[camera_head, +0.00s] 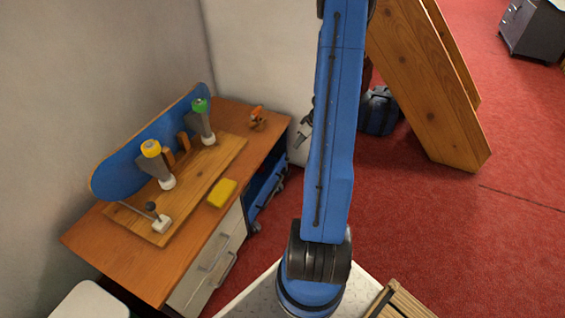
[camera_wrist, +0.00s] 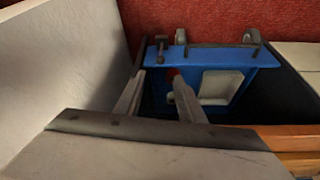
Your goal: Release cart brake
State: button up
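In the wrist view my gripper (camera_wrist: 159,80) is open, its two pale fingers apart and nothing seen between them but a gap. Beyond the fingertips is a blue cart (camera_wrist: 235,56) with a dark bar and grey wheel-like parts along its far edge. A small red part (camera_wrist: 172,72) shows close by the right fingertip; it may be the brake, but the finger partly hides it. In the head view, blue bodywork, apparently the same cart (camera_head: 262,187), shows beside the desk's drawers.
A wooden desk (camera_head: 140,265) carries a board with a lever (camera_head: 151,207), a yellow block (camera_head: 222,193) and a blue skateboard-like panel (camera_head: 123,172). A pale wall (camera_wrist: 60,60) closes the left of the wrist view. Red carpet (camera_head: 430,230) is open at right.

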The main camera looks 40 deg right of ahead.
aim_at(288, 158)
jog(key=x, duration=1.7)
jog(key=shift+a+f, duration=0.1)
jog(key=shift+f, duration=0.2)
grip_shut()
